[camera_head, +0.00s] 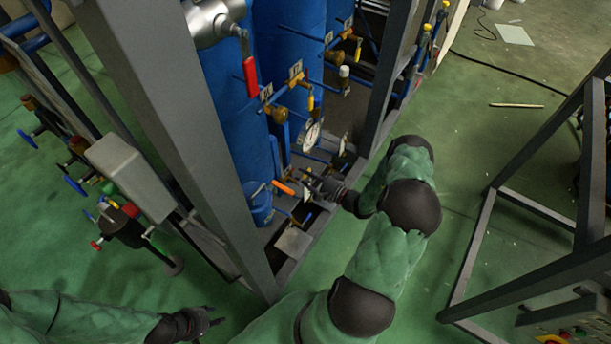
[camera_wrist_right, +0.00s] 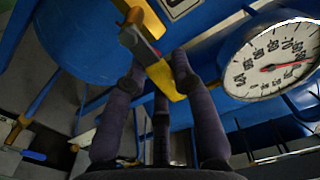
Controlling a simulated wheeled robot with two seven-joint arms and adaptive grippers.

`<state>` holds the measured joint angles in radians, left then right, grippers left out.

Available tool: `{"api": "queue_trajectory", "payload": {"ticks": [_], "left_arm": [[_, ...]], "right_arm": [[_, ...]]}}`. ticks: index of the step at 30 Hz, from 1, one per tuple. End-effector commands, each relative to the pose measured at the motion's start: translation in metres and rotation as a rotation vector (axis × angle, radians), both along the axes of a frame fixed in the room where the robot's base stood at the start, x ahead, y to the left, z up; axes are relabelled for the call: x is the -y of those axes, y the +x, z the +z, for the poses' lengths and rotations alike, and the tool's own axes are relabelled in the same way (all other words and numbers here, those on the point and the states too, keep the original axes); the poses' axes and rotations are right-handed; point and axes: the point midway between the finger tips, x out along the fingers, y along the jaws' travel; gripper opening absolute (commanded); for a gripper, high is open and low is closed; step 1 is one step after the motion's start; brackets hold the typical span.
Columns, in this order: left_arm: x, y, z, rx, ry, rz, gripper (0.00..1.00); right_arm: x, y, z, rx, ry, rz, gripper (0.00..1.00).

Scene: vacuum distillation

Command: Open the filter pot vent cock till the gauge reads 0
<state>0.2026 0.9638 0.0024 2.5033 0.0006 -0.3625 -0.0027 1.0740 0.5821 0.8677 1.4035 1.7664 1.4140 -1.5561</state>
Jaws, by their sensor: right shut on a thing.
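The gauge (camera_wrist_right: 283,46) is a round white dial with a red needle pointing right in the right wrist view; its numbers are too blurred to read surely. It seems to be the dial (camera_head: 312,133) in the head view. A yellow lever handle (camera_wrist_right: 174,88) of a cock lies between the fingers of my right gripper (camera_wrist_right: 158,74), which is shut on it. In the head view my right gripper (camera_head: 316,184) reaches in low between the frame posts, and the lever is mostly hidden there. My left gripper (camera_head: 207,320) is low at the left, away from the equipment; its opening is unclear.
A thick grey post (camera_head: 180,130) stands left of my right arm. Blue vessels (camera_head: 225,110) are behind it. A red-handled valve (camera_head: 250,77) and an orange handle (camera_head: 284,187) are near. A second frame (camera_head: 480,235) stands at right, with open green floor (camera_head: 480,150) between.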

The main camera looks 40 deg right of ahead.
Motion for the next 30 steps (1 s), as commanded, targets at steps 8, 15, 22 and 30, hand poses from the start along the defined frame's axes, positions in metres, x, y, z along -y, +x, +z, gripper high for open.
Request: {"api": "queue_trajectory", "payload": {"ticks": [8,15,22,30], "left_arm": [[0.0,0.0,0.0,0.0,0.0,0.0,0.4],[0.0,0.0,0.0,0.0,0.0,0.0,0.4],[0.0,0.0,0.0,0.0,0.0,0.0,0.4],[0.0,0.0,0.0,0.0,0.0,0.0,0.4]], "right_arm": [[-0.001,0.0,-0.001,-0.001,0.002,0.001,0.29],[-0.001,0.0,-0.001,-0.001,0.002,0.001,0.52],[0.001,-0.003,0.0,-0.002,0.002,0.0,0.52],[0.013,-0.04,-0.001,-0.003,0.001,-0.005,0.52]]}}
